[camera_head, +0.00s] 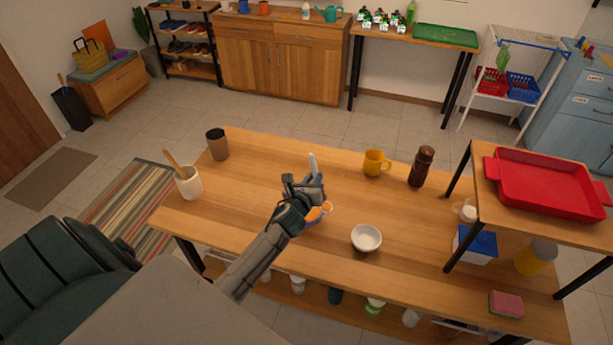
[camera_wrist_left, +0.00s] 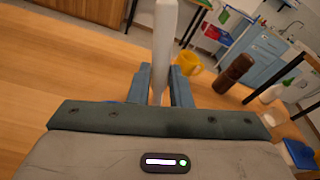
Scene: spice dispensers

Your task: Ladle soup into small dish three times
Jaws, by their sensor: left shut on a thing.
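My left gripper (camera_head: 303,187) is over the middle of the wooden table, shut on the pale handle of the ladle (camera_head: 313,165). The handle also stands between the fingers in the left wrist view (camera_wrist_left: 164,45). Below the gripper is a blue bowl (camera_head: 314,221) with orange soup (camera_head: 318,213), partly hidden by my gripper and arm. The ladle's lower end is hidden, so I cannot tell whether it is in the soup. A small white dish (camera_head: 366,238) stands to the right of the bowl, apart from it, and looks empty. My right gripper is not in view.
A yellow mug (camera_head: 376,163) and a dark brown grinder (camera_head: 422,167) stand behind the dish. A white crock (camera_head: 188,183) and a dark cup (camera_head: 217,144) are at the left. A raised shelf with a red tray (camera_head: 550,187) stands at the right. The table left of my gripper is clear.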

